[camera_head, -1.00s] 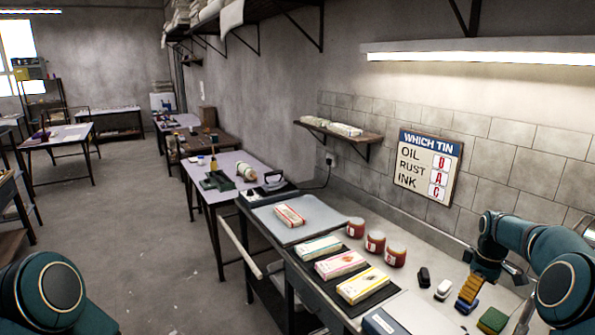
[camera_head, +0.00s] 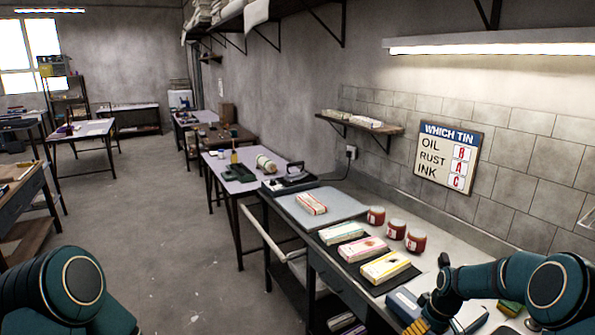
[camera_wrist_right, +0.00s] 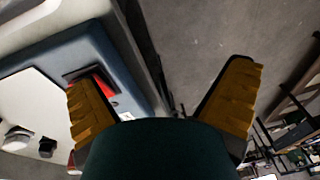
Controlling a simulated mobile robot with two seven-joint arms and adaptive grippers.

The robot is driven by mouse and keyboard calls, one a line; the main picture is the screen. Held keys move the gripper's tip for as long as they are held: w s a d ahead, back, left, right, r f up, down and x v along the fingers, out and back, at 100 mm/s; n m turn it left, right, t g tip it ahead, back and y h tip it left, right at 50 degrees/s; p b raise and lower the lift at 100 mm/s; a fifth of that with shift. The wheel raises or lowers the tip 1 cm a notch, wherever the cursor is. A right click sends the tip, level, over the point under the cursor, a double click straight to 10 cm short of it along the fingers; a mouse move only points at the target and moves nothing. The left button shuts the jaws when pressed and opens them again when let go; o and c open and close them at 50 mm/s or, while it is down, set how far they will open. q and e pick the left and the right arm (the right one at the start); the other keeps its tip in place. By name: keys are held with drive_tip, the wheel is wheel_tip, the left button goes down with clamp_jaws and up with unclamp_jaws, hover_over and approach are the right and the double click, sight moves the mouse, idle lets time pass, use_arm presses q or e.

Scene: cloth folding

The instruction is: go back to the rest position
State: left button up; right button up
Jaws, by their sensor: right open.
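My right gripper (camera_head: 418,328) shows at the bottom edge of the head view, with its yellow fingers partly cut off, near the front right part of the bench (camera_head: 320,262). In the right wrist view the right gripper (camera_wrist_right: 158,80) has its two yellow fingers spread wide with nothing between them. The grey floor (camera_wrist_right: 205,35) shows beyond them. Of my left arm only a rounded green link shows at the lower left of the head view; its gripper is out of the picture.
Several folded cloth packs, including a yellow-edged one (camera_head: 386,267), lie on the bench. Red jars, including a middle one (camera_head: 397,229), stand behind. A sign (camera_head: 446,156) hangs on the wall. A side table (camera_head: 230,174) stands farther off.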

drive_tip(key=s+a+f+m+y+b, duration=0.1)
drive_tip(key=s+a+f+b, duration=0.1)
drive_tip(key=s+a+f, duration=0.55)
drive_tip(key=s+a+f+m+y+b, duration=0.15)
drive_tip(key=s+a+f, duration=0.3)
drive_tip(key=a, duration=0.55)
drive_tip(key=s+a+f+m+b, duration=0.2)
drive_tip(key=s+a, duration=0.5)
drive_tip(key=s, duration=0.6)
wheel_tip(320, 180, down, 2)
drive_tip(key=shift+a+f+m+t+b, duration=0.1)
drive_tip(key=shift+a+m+t+b, duration=0.25)
drive_tip(key=shift+m, duration=0.4)
drive_tip(key=shift+s+h, duration=0.1)
drive_tip(key=shift+h, duration=0.15)
